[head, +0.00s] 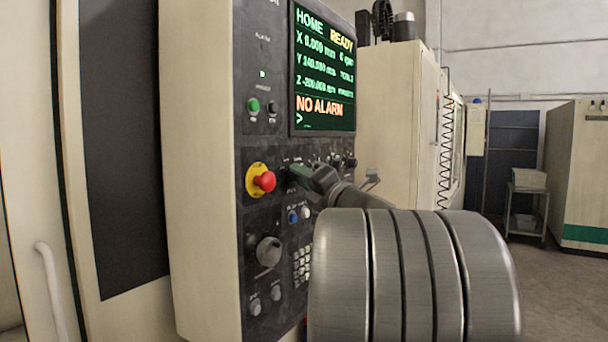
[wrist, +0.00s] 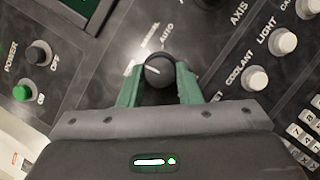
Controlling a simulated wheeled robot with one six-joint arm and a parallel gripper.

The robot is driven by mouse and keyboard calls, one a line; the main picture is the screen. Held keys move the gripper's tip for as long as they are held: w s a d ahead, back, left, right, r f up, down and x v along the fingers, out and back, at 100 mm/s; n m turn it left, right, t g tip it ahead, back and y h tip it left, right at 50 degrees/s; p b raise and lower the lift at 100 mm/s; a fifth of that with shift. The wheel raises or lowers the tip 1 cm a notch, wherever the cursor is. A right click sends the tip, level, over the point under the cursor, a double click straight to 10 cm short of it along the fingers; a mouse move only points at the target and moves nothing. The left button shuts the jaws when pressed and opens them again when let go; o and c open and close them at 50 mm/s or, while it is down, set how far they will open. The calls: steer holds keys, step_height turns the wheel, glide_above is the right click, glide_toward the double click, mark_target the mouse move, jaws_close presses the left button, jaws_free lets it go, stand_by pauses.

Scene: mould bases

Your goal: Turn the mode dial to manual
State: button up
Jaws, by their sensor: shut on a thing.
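The mode dial (wrist: 160,70) is a round dark knob on the black control panel (head: 285,150). In the wrist view, a pale pointer line on it points left and slightly up. The word AUTO stands above it to the right; a label above it to the left is too blurred to read surely. My gripper (wrist: 158,88) has green fingers on both sides of the dial and is shut on it. In the head view my gripper (head: 300,174) reaches the panel, and its fingers and wrist hide the dial.
A red emergency stop button (head: 265,181) on a yellow ring sits left of my gripper. The screen (head: 324,70) above reads HOME, READY and NO ALARM. COOLANT (wrist: 254,78) and LIGHT (wrist: 283,42) knobs, a keypad (wrist: 306,135) and a green power button (wrist: 22,93) are close by.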

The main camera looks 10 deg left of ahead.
steer(key=m+p, duration=0.2)
steer(key=m+h+p, duration=0.1)
steer(key=m+p, duration=0.1)
steer(key=m+h+p, duration=0.1)
steer(key=m+p, duration=0.1)
steer(key=shift+r, duration=0.25)
steer(key=shift+p, duration=0.35)
steer(key=shift+f, duration=0.1)
steer(key=o, duration=1)
steer(key=shift+s, duration=0.1)
steer(key=b+v, duration=0.1)
steer(key=v, duration=0.3)
steer(key=b+v, duration=0.1)
steer(key=v, duration=0.4)
steer(key=b+v, duration=0.1)
steer(key=v, duration=0.3)
steer(key=shift+s+d+r, duration=0.25)
steer(key=shift+s+r, duration=0.05)
